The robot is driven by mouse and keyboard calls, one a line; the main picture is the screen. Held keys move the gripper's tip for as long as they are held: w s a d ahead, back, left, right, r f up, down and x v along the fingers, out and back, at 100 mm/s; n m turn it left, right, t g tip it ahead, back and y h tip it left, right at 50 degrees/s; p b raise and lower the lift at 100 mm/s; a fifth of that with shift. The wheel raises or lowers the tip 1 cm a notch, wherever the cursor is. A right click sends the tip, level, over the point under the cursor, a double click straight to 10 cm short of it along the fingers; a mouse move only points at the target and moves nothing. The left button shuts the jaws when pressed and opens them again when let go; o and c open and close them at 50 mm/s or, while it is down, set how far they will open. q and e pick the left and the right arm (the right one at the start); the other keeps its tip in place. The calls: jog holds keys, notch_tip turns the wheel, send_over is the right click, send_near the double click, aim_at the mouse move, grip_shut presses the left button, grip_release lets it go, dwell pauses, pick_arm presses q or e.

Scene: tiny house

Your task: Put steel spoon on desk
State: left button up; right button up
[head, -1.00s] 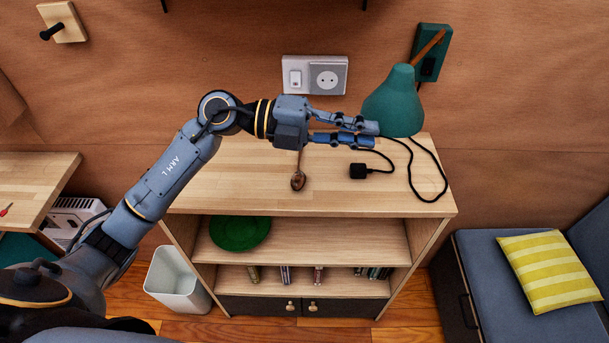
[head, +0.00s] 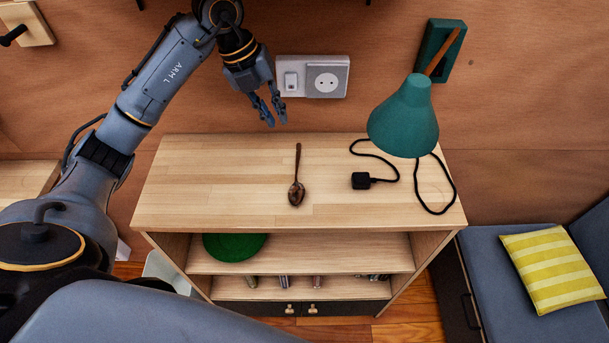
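The steel spoon (head: 297,180) lies on the wooden top of a low shelf unit, its bowl toward me and its handle toward the wall. It looks brownish. My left gripper (head: 275,116) is above and behind the spoon, near the wall, pointing down. Its fingers are a little apart with nothing between them, and it does not touch the spoon. A wooden surface (head: 25,180) shows at the left edge, partly hidden by my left arm; I cannot tell if it is the desk. My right gripper is not in view.
A green lamp (head: 405,120) hangs from the wall over the shelf top (head: 220,185). A black plug (head: 361,181) and its cable lie right of the spoon. A green plate (head: 234,246) is on the shelf below. A sofa with a yellow striped cushion (head: 552,268) stands at right.

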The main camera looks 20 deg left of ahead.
pick_arm(q)
jog(key=p, duration=0.2)
send_near(297, 163)
jog(key=shift+x, duration=0.9)
jog(key=shift+w+d+f, duration=0.15)
jog(key=shift+w+f, duration=0.05)
jog(key=shift+f, duration=0.05)
jog(key=shift+d+f, duration=0.1)
jog(key=shift+f, duration=0.1)
jog(key=p+x, duration=0.2)
jog(key=x, duration=0.2)
jog(key=shift+s+f, duration=0.1)
jog(key=shift+f, duration=0.3)
grip_shut()
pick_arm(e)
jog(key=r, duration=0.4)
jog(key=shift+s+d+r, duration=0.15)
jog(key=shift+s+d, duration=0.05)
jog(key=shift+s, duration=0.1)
